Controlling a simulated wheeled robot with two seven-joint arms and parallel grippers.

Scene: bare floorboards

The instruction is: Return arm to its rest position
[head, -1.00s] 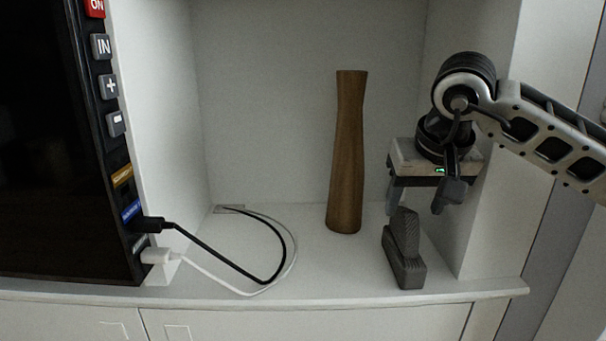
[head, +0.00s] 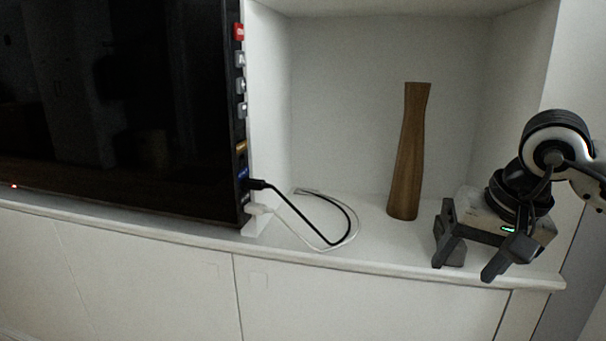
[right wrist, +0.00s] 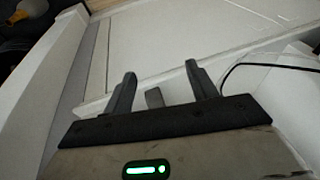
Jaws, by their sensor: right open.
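My right gripper (head: 465,270) is at the right of the head view, over the front edge of the white shelf. In the right wrist view the fingers (right wrist: 160,72) also stand apart with nothing gripped. A small grey object (head: 456,254) shows behind the near finger in the head view, mostly hidden by the gripper. A small grey shape (right wrist: 154,98) shows between the fingers in the right wrist view. My left gripper is in neither view.
A tall wooden vase (head: 408,155) stands upright on the shelf, left of my right gripper. A black screen (head: 115,110) with side buttons stands at the left. A black cable (head: 305,222) and a white cable run from it across the shelf (head: 375,245). A white wall flanks the niche.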

